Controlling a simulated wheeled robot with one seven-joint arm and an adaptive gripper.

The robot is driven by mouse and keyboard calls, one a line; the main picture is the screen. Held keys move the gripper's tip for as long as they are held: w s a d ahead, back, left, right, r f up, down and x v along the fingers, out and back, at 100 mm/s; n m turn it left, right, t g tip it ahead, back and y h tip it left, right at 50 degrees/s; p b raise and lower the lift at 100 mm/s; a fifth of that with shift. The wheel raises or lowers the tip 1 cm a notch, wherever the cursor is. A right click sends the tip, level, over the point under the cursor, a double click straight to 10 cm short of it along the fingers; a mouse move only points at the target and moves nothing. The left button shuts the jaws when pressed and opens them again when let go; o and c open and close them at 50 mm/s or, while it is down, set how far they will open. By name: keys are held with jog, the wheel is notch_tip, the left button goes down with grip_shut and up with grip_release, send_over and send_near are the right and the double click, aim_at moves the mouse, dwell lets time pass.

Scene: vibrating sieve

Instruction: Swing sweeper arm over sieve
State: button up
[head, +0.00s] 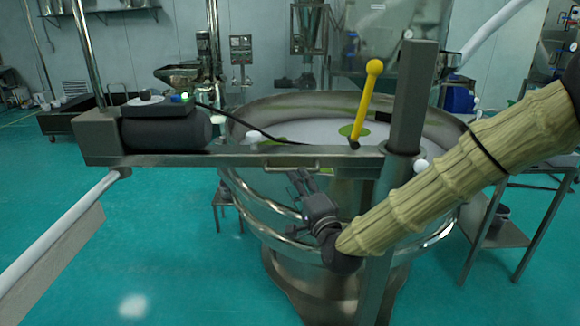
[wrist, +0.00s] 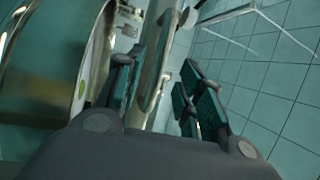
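The sweeper arm (head: 250,159) is a grey metal beam running across the near side of the sieve. A black motor (head: 165,128) sits on its left end, and a thin handle (head: 291,167) is on its front face. The sieve (head: 440,120) is a large round steel bowl with pale contents and green patches. My gripper (head: 300,180) is just below the handle in the head view. In the wrist view its fingers (wrist: 160,92) are spread, with a metal bar between them, apparently the handle or beam. I cannot tell whether they touch it.
A yellow-knobbed lever (head: 365,100) stands on the beam, beside an upright post (head: 410,100). A steel side table (head: 500,235) is at the right. A dark cart (head: 65,120) stands at the back left.

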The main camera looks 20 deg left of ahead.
jog(key=shift+p+x, duration=1.05)
jog(key=shift+x, duration=2)
grip_shut()
